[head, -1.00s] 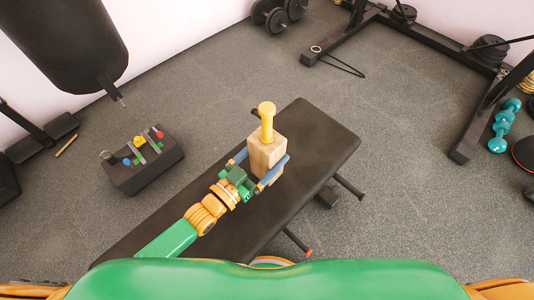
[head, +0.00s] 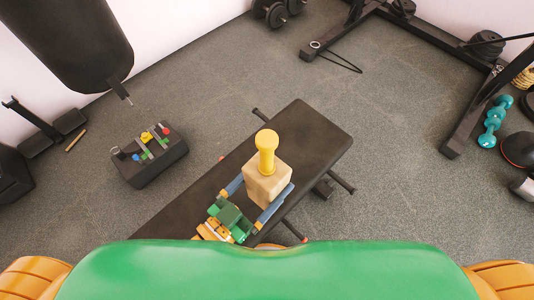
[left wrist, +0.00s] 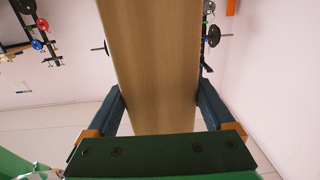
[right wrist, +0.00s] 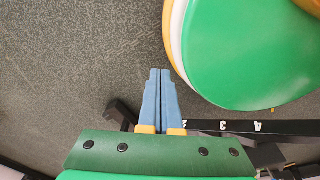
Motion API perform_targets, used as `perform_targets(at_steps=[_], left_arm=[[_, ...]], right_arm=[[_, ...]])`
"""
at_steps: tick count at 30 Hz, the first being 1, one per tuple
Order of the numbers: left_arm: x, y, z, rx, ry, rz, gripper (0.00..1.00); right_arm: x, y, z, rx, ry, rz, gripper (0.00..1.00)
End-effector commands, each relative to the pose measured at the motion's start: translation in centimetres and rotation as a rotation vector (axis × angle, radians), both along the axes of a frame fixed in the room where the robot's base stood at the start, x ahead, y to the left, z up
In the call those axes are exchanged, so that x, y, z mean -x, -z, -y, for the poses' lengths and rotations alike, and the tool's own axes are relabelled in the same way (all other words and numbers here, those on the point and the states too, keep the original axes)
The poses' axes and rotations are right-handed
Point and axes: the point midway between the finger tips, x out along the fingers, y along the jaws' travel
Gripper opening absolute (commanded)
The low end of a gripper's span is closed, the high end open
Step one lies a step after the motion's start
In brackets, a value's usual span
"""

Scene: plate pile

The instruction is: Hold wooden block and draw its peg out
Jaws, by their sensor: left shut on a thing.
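The wooden block (head: 267,184) is pale wood and stands upright over the black bench in the head view. A yellow peg (head: 266,152) with a round knob stands up from its top. My left gripper (head: 268,192) has its blue fingers on two opposite sides of the block, shut on it. In the left wrist view the block (left wrist: 153,70) fills the space between the left fingers (left wrist: 160,105). My right gripper (right wrist: 160,75) shows only in the right wrist view, its two blue fingers together and empty. The part of the peg inside the block is hidden.
The black bench (head: 310,140) lies under the block, clear at its far right end. A dark box with coloured pieces (head: 150,165) stands on the floor at left. A punching bag (head: 70,40) hangs at upper left. Teal dumbbells (head: 494,122) lie at right.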

Motion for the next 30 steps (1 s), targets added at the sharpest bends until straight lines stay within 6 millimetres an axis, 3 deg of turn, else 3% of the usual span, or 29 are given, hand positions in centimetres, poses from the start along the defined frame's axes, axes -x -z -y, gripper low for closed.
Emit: perform_targets(at_steps=[6, 17, 23, 30], left_arm=[[1.8, -0.9, 0.0, 0.003, 0.000, 0.002, 0.00], [1.6, -0.5, 0.0, 0.003, 0.001, 0.004, 0.00], [-1.1, 2.9, 0.4, 0.007, 0.011, 0.005, 0.00], [-7.5, 7.8, 0.5, 0.005, 0.014, 0.005, 0.00]], right_arm=[[0.2, -0.4, -0.5, -0.007, -0.002, -0.006, 0.00], [0.3, -0.1, -0.5, -0.008, -0.004, -0.006, 0.00], [0.0, 1.7, 0.0, -0.001, 0.003, 0.003, 0.00], [-1.8, 4.5, 1.8, 0.025, 0.016, 0.042, 0.00]])
